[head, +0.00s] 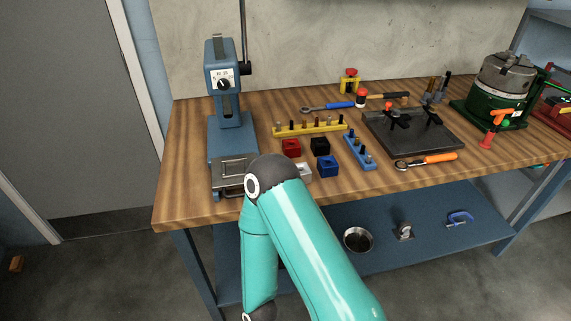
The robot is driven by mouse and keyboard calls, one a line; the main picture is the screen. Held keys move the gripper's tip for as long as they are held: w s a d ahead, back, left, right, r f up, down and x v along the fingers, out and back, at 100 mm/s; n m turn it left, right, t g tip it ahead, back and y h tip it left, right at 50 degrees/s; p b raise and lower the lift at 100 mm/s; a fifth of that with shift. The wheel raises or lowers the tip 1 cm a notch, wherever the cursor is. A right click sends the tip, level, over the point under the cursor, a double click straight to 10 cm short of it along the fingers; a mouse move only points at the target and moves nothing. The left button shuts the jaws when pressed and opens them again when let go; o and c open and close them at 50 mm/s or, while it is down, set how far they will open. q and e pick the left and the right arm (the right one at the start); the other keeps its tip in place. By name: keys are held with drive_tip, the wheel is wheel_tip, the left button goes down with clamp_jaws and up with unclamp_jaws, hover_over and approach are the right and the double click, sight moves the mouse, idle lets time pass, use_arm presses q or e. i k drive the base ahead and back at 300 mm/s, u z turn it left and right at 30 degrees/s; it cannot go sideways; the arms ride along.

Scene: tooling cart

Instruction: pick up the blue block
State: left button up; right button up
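The blue block (327,166) sits on the wooden workbench (185,190), near its front edge. It is in a small group with a red block (291,147), a black block (319,145) and a white block (305,170). The white block is partly hidden by the elbow of one of my arms, which is teal. That arm's forearm folds back down toward the bottom of the picture. Neither of my grippers shows in the head view, and nothing is seen touching the blue block.
A blue press (222,135) stands left of the blocks. A yellow rack (310,128) lies behind them and a blue rack (359,151) to their right. A black plate fixture (440,138) and an orange-handled wrench (440,158) lie farther right. A shelf (300,265) is below.

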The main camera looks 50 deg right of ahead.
sight(325, 170)
drive_tip(key=z, duration=0.9)
drive_tip(key=i, duration=0.15)
drive_tip(key=u, duration=2.55)
drive_tip(key=k, duration=0.85)
drive_tip(key=z, duration=0.65)
drive_tip(key=k, duration=0.5)
drive_tip(key=z, duration=1.05)
drive_tip(key=i, duration=0.6)
drive_tip(key=z, duration=0.05)
